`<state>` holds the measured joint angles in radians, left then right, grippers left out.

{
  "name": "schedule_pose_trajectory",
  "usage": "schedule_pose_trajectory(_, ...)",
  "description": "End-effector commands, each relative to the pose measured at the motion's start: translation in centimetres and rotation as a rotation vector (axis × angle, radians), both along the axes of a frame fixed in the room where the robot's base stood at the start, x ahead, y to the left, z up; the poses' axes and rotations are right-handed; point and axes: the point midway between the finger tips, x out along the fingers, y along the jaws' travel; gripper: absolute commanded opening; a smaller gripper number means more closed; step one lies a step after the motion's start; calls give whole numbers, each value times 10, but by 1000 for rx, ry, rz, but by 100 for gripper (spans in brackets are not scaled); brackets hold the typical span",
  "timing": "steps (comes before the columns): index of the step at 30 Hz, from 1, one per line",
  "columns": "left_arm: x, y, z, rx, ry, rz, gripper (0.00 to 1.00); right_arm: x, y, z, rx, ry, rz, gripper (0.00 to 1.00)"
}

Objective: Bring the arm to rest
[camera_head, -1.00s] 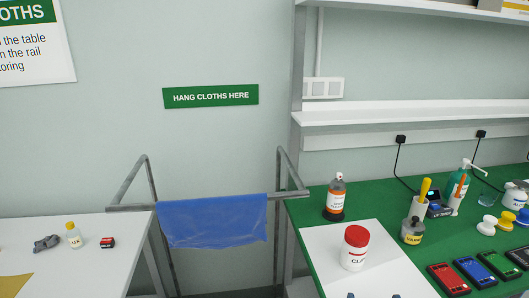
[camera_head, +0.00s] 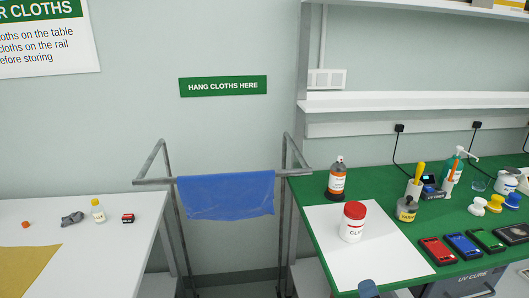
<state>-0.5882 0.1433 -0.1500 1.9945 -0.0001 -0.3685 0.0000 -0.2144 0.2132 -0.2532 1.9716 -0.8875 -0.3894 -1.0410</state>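Neither of my grippers can be made out in the head view. A small blue-grey rounded piece (camera_head: 368,289) shows at the bottom edge, over the front of the right bench; I cannot tell whether it is part of my arm. A blue cloth (camera_head: 226,197) hangs over the grey metal rail (camera_head: 155,181), between the two work surfaces. It lies spread along the bar and hangs down in front. No gripper touches it.
The green bench (camera_head: 400,235) at right holds a white mat (camera_head: 375,265), a red-lidded jar (camera_head: 353,222), bottles and several coloured devices. A shelf (camera_head: 420,101) hangs above.

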Motion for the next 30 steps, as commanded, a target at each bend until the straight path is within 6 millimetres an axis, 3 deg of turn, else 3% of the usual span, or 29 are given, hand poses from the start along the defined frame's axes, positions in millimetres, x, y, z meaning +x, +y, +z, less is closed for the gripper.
schedule_pose_trajectory(11,-11,2,-7,0,24,6,98,-39,-6,-50,1154,113,-171,97)
schedule_pose_trajectory(18,-12,2,-9,-1,28,7,98,-96,-14,-94,1785,182,-414,97)
schedule_pose_trajectory(24,-9,1,-7,-1,22,5,98,-148,-26,-123,1895,210,-563,97)
schedule_pose_trajectory(30,-6,1,-5,-1,15,5,98,-171,-30,-135,1885,222,-615,97)
